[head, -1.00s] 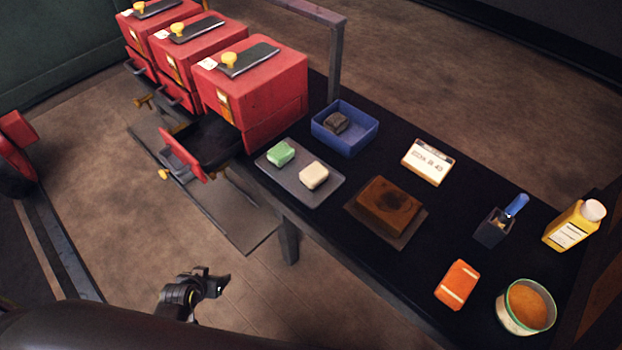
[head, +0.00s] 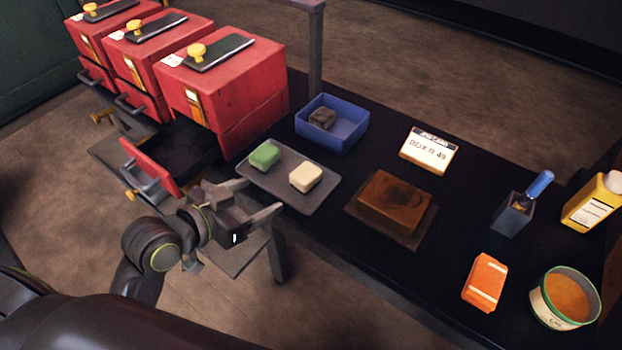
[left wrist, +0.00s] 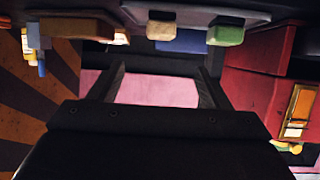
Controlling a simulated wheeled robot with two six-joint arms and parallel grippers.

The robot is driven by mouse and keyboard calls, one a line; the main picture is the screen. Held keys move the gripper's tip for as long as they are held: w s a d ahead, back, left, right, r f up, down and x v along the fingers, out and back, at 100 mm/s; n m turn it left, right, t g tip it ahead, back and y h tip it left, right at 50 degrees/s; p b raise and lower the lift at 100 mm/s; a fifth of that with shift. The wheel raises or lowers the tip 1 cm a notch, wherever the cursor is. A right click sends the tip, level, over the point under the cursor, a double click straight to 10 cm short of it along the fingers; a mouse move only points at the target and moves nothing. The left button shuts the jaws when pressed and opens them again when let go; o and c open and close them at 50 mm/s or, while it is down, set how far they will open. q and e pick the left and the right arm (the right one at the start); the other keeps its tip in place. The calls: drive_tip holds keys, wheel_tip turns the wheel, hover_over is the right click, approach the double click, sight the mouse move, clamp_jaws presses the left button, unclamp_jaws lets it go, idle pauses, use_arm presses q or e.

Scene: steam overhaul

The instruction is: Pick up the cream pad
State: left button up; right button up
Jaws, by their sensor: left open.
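The cream pad (head: 305,177) lies on a grey tray (head: 312,204) on the black bench, beside a green pad (head: 264,155). My left gripper (head: 262,197) is open and empty at the near left edge of the tray, apart from the cream pad. In the left wrist view the cream pad (left wrist: 161,29) shows near the top middle with the green pad (left wrist: 226,34) to its right. The open fingers (left wrist: 164,75) lie below them in that picture, with nothing between them. My right gripper is not in view.
Red boxes (head: 225,95) stand at the left; an open drawer (head: 150,167) juts out close to my left gripper. A blue bin (head: 335,132) holds a dark lump. A brown block (head: 395,200), a label card (head: 429,152), an orange packet (head: 485,281), a tub (head: 565,298) and a yellow bottle (head: 593,202) are rightward.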

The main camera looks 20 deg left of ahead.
sight(304, 174)
use_arm(q)
drive_tip(key=b+x, duration=0.2)
drive_tip(key=x, duration=0.9)
drive_tip(key=shift+f, duration=0.2)
drive_tip(key=b+x, duration=0.1)
drive_tip(key=x, duration=0.4)
drive_tip(key=shift+w+d+b, duration=0.1)
drive_tip(key=shift+w+b, duration=0.15)
drive_tip(key=shift+b, duration=0.05)
drive_tip(key=shift+w+d+f, duration=0.15)
drive_tip(key=shift+w, duration=0.1)
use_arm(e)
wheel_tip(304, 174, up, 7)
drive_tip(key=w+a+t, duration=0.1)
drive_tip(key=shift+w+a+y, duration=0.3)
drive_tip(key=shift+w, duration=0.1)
use_arm(q)
drive_tip(key=c, duration=1.1)
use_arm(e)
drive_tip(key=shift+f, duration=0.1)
